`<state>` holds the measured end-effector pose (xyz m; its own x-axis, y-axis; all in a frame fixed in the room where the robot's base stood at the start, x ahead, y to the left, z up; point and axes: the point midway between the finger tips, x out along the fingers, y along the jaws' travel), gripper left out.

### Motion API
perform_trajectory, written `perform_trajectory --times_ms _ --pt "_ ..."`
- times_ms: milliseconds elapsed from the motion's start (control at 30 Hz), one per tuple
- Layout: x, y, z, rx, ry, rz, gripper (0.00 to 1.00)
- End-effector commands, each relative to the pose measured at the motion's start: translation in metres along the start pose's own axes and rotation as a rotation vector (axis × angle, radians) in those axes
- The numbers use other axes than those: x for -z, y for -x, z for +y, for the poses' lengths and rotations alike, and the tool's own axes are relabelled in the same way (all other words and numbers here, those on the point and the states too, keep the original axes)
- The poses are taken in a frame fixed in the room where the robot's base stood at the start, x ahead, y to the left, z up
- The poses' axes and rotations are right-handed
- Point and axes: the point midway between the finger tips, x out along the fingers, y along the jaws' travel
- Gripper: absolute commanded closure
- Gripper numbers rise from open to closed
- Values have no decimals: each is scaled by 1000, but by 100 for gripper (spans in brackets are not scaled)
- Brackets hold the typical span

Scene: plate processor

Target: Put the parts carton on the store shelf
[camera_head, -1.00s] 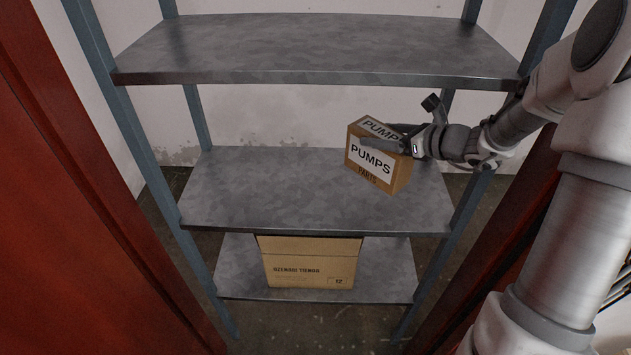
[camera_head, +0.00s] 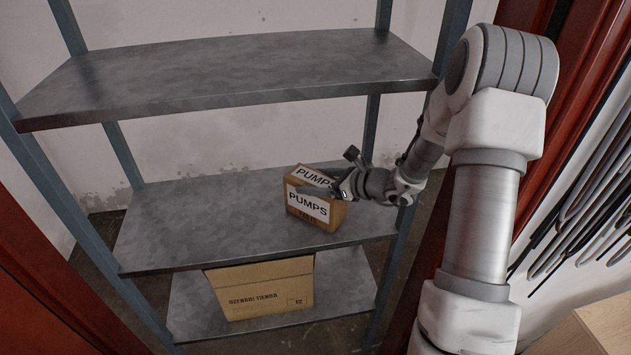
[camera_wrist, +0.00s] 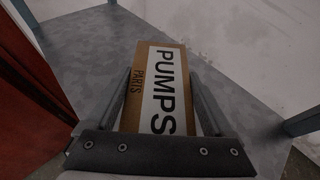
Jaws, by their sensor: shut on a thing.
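The parts carton (camera_head: 309,206) is a small brown box with white PUMPS labels. My gripper (camera_head: 322,192) is shut on it from the right, and the two fingers lie along its sides in the wrist view (camera_wrist: 165,100). The carton is at the middle board of the store shelf (camera_head: 215,222), towards its right end. It looks level and close to the board or on it; I cannot tell whether its underside touches. The grey metal shelf has blue-grey posts and a board above and below.
A larger brown box (camera_head: 262,290) stands on the lowest board. The top board (camera_head: 230,75) overhangs the middle one. The middle board's left part is clear. Dark red door panels (camera_head: 45,285) flank the shelf, and hoses or cables (camera_head: 585,190) hang at the right.

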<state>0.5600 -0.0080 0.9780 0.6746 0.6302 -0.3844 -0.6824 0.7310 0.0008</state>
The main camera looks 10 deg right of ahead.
Motion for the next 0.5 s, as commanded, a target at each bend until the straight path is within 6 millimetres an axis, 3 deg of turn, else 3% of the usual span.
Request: perform_trajectory --times_ms 300,333,400,500 --pt "1 -1 0 0 3 -4 100" --pt "2 -1 0 0 1 -1 11" --pt "1 -1 0 0 1 -1 0" --pt "1 -1 0 0 1 -1 0"
